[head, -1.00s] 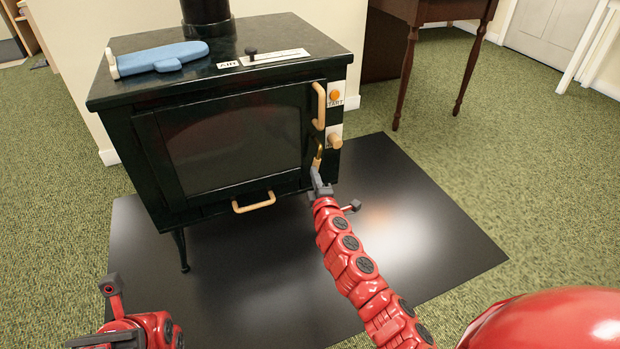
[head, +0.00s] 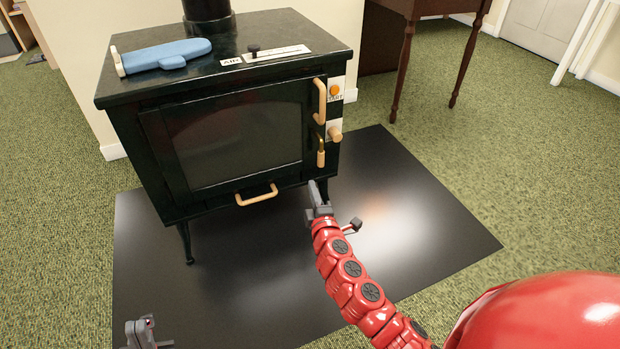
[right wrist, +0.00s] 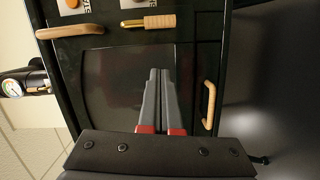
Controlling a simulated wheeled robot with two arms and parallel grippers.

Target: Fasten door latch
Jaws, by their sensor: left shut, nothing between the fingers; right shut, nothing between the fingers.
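The black stove's door (head: 238,145) sits flush against the front as far as I can see. The latch, a small brass piece with a wooden grip (head: 320,155), hangs about upright at the door's right edge. In the right wrist view the latch (right wrist: 155,22) lies sideways near the top. My right gripper (head: 313,186) is shut and empty, a little below the latch and apart from it. Its two fingers (right wrist: 159,72) also show together in the right wrist view, in front of the door. My left gripper (head: 147,322) is shut and empty at the bottom left, away from the stove.
A wooden door handle (head: 319,102) is above the latch, with a wooden knob (head: 335,134) beside it. A lower wooden handle (head: 256,195) sticks out below the door. A blue mitt-like item (head: 170,55) lies on top. The black floor mat (head: 420,220) is clear.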

